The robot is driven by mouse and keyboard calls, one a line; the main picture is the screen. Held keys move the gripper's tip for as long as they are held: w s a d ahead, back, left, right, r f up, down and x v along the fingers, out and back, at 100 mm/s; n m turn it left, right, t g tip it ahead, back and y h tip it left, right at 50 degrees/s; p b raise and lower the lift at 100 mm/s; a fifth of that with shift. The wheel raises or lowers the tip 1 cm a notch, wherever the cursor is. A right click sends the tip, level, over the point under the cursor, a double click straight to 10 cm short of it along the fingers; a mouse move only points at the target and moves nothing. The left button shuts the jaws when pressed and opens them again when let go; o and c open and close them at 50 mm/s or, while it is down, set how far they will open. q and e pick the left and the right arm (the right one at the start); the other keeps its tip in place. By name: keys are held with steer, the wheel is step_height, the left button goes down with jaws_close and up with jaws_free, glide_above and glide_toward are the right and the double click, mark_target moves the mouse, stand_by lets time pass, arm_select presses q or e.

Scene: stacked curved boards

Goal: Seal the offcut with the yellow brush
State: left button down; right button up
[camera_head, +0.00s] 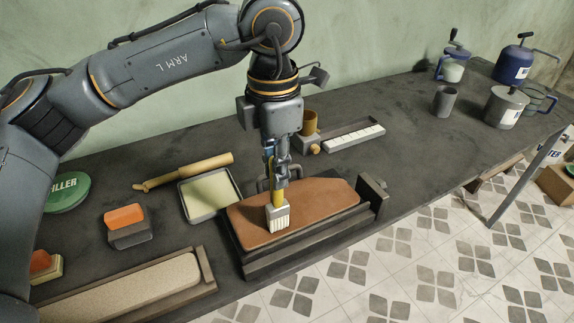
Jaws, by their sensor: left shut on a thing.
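My left gripper (277,170) comes down from above and is shut on the yellow brush (279,197). The brush is held upright, with its pale bristles down at the reddish-brown board (323,197). The bristles look to be touching the board's top, left of its middle. I take this board to be the offcut; it lies in a dark holder (300,252) with an end block at the right. A shallow tray with a pale yellow-green filling (208,194) stands just left of the board. My right gripper is not in view.
A long speckled board (125,292) lies in a dark frame at the front left. An orange-topped block (125,216), a wooden roller (185,171) and a green tin (68,192) stand to the left. A brown cup (309,122) and a white strip (354,138) are behind. Mugs and cans stand far right.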

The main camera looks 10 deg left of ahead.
arm_select(q)
steer(key=shift+s+a, duration=0.15)
steer(key=shift+a, duration=0.05)
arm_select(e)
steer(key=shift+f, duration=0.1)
arm_select(q)
steer(key=shift+s+a+f+b, duration=0.15)
steer(key=shift+s+a+b, duration=0.3)
steer(key=shift+a, duration=0.2)
steer(key=shift+s+a+b, duration=0.35)
steer(key=shift+s+a, duration=0.15)
steer(key=shift+a, duration=0.2)
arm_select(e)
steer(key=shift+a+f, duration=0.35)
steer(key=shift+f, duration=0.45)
arm_select(q)
steer(key=shift+a, duration=0.1)
